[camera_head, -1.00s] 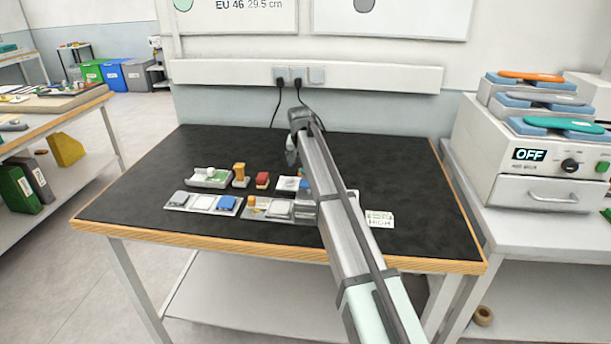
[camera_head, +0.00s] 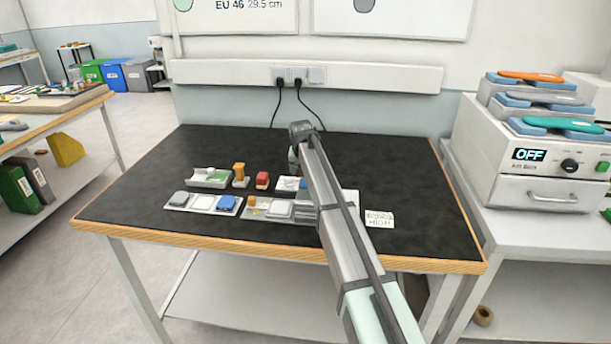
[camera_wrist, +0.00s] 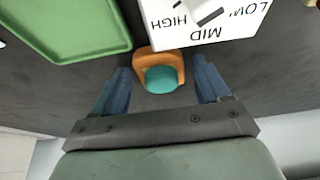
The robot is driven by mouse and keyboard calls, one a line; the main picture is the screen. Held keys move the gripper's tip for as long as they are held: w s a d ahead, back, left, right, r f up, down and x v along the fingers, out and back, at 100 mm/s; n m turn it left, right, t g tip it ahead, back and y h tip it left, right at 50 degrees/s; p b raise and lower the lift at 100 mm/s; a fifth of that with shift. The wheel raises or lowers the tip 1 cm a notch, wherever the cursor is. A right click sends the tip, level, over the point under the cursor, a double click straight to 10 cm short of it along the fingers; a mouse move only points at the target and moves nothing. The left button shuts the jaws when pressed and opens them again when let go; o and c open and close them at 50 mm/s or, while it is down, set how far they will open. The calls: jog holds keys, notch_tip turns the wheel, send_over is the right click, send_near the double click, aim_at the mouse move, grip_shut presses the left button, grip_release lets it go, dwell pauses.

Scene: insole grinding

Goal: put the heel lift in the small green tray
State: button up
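A small orange piece with a teal rounded part (camera_wrist: 160,70), which may be the heel lift, lies between the fingers of my gripper (camera_wrist: 162,72) in the wrist view. The fingers are apart, with a gap on each side of the piece. The small green tray (camera_wrist: 115,45) is at the upper left of the wrist view; what shows of its floor is empty. In the head view my gripper (camera_head: 293,157) is over the back middle of the black table, and my arm hides the piece and the green tray.
A white dial board (camera_wrist: 205,40) marked HIGH, MID and LOW is close beside the piece. Low trays (camera_head: 202,204) with small parts stand front left, near an orange stamp-like part (camera_head: 239,171) and a red block (camera_head: 262,180). A HIGH card (camera_head: 379,219) lies at right. The table's back is clear.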

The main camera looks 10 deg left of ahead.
jog(key=c, duration=0.9)
jog(key=shift+c, duration=0.2)
jog(key=shift+r, duration=0.15)
